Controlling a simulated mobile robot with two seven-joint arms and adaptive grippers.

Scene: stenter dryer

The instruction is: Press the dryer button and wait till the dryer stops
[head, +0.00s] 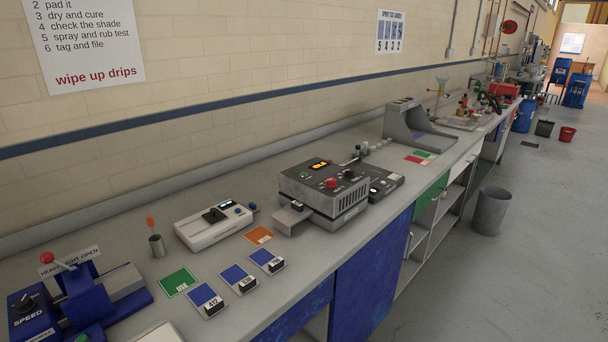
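The dryer (325,192) is a grey box with a dark top panel and a vented side, standing on the long grey bench. A red button (331,183) sits on its top panel, with a black knob (349,174) beside it. A small display (320,166) glows orange; its digits are too small to read surely. A grey tray (292,216) sticks out of the dryer's left end, with a small dark block on it. Neither of my grippers is in view.
A blue machine (75,295) with a speed knob stands at the bench's near left. A white instrument (214,224), orange card (258,236), green card (178,282) and several blue swatches (236,277) lie left of the dryer. A bin (491,211) stands on the open floor at right.

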